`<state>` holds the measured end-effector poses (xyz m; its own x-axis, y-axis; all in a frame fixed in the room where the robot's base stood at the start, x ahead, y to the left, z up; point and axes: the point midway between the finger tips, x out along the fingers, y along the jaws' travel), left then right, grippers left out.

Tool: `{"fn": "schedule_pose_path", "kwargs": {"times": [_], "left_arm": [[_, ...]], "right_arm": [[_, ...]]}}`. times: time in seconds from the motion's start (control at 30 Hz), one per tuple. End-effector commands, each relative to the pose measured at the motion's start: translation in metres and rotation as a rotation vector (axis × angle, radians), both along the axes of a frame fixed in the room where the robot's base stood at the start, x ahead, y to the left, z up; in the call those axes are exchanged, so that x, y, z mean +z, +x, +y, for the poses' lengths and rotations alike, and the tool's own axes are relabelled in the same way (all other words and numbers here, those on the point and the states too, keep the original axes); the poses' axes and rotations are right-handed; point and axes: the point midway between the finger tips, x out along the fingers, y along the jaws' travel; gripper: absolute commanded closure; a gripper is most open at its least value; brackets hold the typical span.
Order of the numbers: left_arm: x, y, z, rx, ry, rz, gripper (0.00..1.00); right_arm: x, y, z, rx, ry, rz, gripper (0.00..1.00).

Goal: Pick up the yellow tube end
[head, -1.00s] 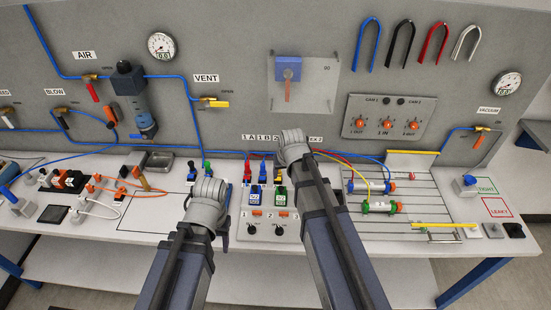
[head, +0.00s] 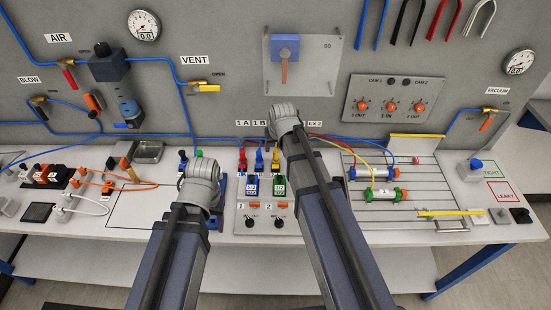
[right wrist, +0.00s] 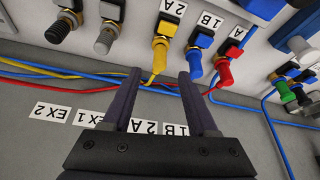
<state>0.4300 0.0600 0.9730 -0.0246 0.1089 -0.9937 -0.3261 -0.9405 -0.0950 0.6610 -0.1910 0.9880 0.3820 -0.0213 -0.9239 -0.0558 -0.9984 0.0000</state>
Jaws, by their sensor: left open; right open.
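The yellow tube end (right wrist: 160,55) sits on a brass fitting beside the 2A label in the right wrist view, its yellow tube running down and left. In the head view it shows as a small yellow piece (head: 276,153) beside my right wrist. My right gripper (right wrist: 160,73) is open, its two dark fingers pointing at the yellow end from either side, with nothing held. In the head view its fingers are hidden behind the wrist (head: 284,115). My left gripper (head: 200,175) is over the bench at left; its fingers are hidden behind the wrist.
Blue (right wrist: 195,65) and red (right wrist: 223,72) tube ends sit close to the right of the yellow one. Red, yellow and blue tubes cross behind the fingers. Cylinders (head: 375,173) lie on a rack at right.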

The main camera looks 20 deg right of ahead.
Motion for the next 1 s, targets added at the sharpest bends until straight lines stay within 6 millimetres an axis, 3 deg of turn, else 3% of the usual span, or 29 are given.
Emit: {"fn": "schedule_pose_path", "kwargs": {"times": [0.17,0.6,0.87,1.0], "left_arm": [[-0.004,0.000,0.000,0.000,0.000,0.000,0.45],[-0.051,0.000,0.000,0.000,0.000,0.000,0.45],[-0.049,0.000,0.000,0.000,0.000,0.000,0.45],[-0.049,0.000,0.000,0.000,0.000,0.000,0.45]], "right_arm": [[-0.004,0.000,0.000,0.000,0.000,0.000,0.41],[-0.051,0.012,-0.002,0.000,0.000,0.000,0.41],[-0.049,0.013,-0.002,0.000,0.000,0.000,0.41],[-0.049,0.013,-0.002,0.000,0.000,0.000,0.54]]}}
